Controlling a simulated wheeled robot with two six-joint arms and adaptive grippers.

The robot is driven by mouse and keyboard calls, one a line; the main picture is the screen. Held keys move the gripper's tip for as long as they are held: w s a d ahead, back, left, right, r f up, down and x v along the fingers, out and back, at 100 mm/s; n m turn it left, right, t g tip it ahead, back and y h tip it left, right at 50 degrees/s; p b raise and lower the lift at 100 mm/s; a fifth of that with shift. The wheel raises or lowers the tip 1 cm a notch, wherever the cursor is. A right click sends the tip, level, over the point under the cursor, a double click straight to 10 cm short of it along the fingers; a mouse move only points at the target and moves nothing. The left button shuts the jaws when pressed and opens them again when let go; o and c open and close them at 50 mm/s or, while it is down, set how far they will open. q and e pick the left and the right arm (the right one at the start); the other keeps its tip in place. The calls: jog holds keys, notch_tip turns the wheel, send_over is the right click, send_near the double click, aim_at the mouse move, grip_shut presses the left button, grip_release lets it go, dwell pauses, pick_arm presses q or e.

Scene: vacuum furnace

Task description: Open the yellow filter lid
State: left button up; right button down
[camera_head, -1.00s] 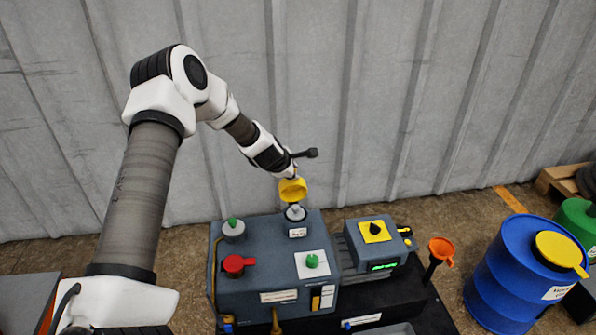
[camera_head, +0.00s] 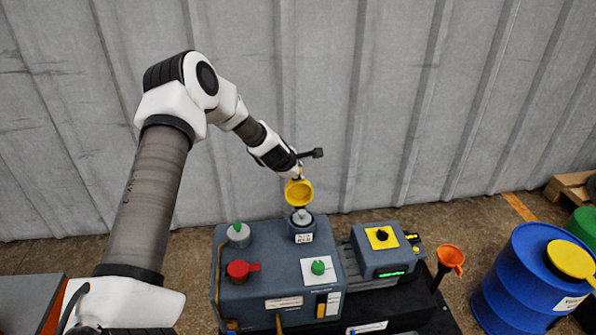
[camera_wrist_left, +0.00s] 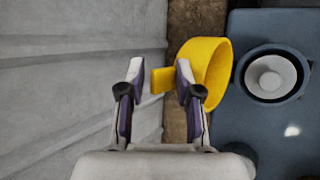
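The yellow filter lid (camera_head: 299,193) stands raised and tilted up behind the round filter opening (camera_head: 301,219) on the blue-grey machine, its hollow inside facing the head camera. My left gripper (camera_head: 297,172) is at the lid's upper, far edge. In the left wrist view the lid (camera_wrist_left: 217,75) is right of the fingers, and its tab reaches between the fingertips of my left gripper (camera_wrist_left: 160,82). The fingers are apart, with a gap between the tab and the left finger; the tab is close to the right finger. My right gripper is not in view.
The machine top carries a red valve handle (camera_head: 240,270) and a green knob (camera_head: 318,267). A control box (camera_head: 383,250), an orange funnel (camera_head: 451,257) and a blue barrel (camera_head: 525,275) stand to the right. A corrugated wall (camera_head: 420,90) is close behind my left arm.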

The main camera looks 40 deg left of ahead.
pick_arm(q)
jog(key=shift+f, duration=0.15)
jog(key=v, duration=1.2)
